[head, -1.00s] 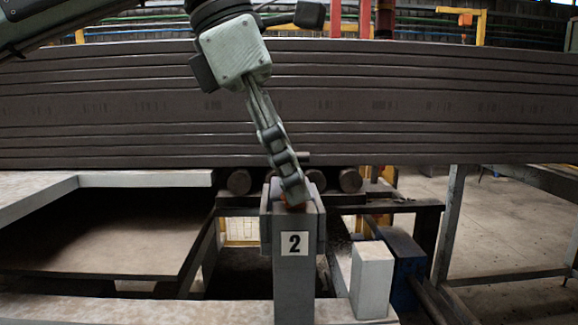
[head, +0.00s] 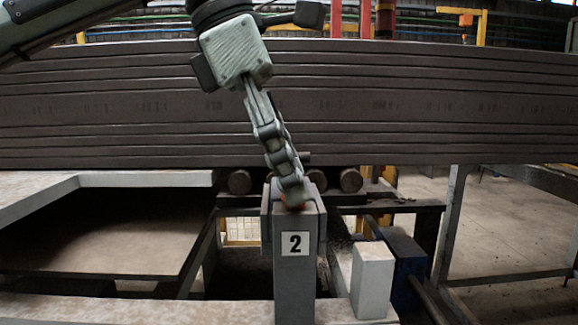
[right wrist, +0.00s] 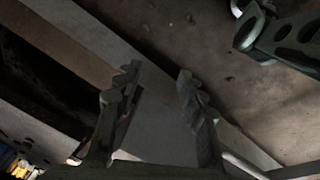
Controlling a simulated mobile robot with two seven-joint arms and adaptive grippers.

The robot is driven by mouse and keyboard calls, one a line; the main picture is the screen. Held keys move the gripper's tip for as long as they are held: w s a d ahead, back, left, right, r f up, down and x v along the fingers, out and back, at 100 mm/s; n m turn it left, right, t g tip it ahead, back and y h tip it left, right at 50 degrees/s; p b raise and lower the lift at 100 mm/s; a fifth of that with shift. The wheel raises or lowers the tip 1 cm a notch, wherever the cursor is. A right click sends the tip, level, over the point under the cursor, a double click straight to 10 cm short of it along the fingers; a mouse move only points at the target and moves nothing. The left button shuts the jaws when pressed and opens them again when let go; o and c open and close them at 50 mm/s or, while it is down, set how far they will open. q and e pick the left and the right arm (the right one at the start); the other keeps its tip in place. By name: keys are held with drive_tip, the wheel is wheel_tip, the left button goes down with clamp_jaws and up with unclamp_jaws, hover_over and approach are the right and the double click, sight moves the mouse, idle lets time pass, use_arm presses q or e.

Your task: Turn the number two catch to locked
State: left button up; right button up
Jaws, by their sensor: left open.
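The number two catch stands in the middle of the head view as a grey post (head: 294,288) with a white plate marked "2" (head: 295,243) on its front. Its top is largely covered by my left gripper (head: 293,200), which reaches down onto it from above. A small orange-red part shows at the fingertips. The fingers are seen edge-on, and I cannot tell whether they touch the catch's moving part. My right gripper (right wrist: 157,85) shows in the right wrist view with its two fingers apart and nothing between them.
A long stack of dark boards (head: 420,100) runs across behind the post. A pale block (head: 372,280) and a dark blue box (head: 405,262) stand to its right. A pale ledge (head: 150,311) runs along the front. Concrete floor (head: 500,225) is open at right.

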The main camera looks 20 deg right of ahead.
use_arm(q)
drive_tip(key=v, duration=1.2)
